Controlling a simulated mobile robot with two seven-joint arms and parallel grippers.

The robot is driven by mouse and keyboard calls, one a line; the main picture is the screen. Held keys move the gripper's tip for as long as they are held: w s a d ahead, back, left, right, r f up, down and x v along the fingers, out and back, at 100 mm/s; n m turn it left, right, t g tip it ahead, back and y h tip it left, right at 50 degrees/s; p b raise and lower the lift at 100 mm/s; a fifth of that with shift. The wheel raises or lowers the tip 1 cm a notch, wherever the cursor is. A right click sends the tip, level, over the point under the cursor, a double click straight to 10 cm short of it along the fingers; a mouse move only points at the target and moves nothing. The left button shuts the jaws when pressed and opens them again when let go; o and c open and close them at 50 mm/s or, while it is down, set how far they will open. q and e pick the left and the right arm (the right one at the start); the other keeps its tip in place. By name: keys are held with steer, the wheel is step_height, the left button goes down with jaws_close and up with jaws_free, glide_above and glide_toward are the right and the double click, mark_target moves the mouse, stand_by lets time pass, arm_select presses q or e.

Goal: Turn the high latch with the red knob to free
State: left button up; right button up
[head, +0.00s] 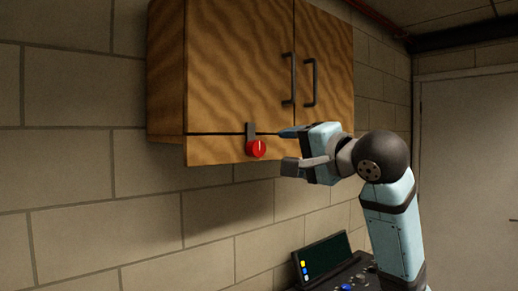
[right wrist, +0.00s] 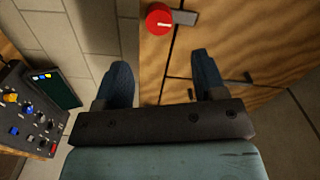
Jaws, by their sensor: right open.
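The red knob (head: 257,148) sits low on the front of the wooden wall cabinet (head: 235,70). A dark latch bar (head: 250,130) stands upright above the knob, across the dark gap under the doors. The knob has a pale line on its face and also shows at the top of the right wrist view (right wrist: 159,19). My right gripper (head: 285,150) is just right of the knob, open and empty, with its fingers apart. In the right wrist view my fingertips (right wrist: 160,82) are short of the knob. My left gripper is out of view.
Two dark door handles (head: 301,80) are above my right gripper. A control panel with a dark screen (head: 322,258) and coloured buttons stands below. The brick wall left of and below the cabinet is bare. A door (head: 468,150) is at far right.

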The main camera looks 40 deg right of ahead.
mark_target(259, 149)
steer(key=w, duration=0.3)
steer(key=w+p, duration=0.1)
steer(key=w, duration=0.3)
steer(key=w+a, duration=0.1)
steer(key=w, duration=0.2)
steer(key=shift+w, duration=0.25)
steer(key=c, duration=0.9)
